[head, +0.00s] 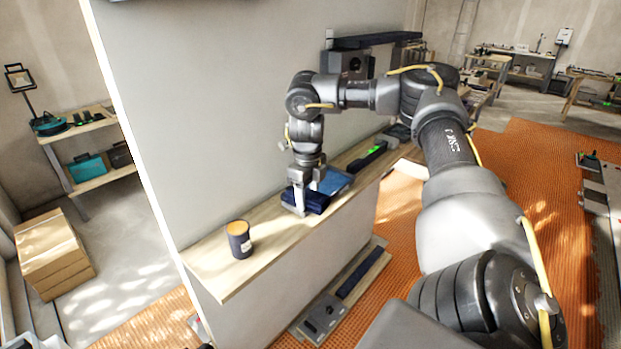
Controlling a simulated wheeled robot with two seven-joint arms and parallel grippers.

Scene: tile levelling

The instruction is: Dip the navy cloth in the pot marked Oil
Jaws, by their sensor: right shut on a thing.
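My right gripper (302,207) points down over the wooden ledge and is shut on the navy cloth (316,202). The cloth looks like a folded dark pad at ledge height; I cannot tell whether it still touches the ledge. A dark navy pot (239,246) with an orange-tan top stands upright on the ledge, to the left of and nearer than the gripper, apart from it. A small pale label shows on its side, too small to read. My left gripper is not in view.
The narrow wooden ledge (205,262) runs along a grey wall panel. A blue tray-like thing (336,180) lies just behind the cloth, and a black level with a green part (367,158) lies farther back. The ledge between cloth and pot is clear.

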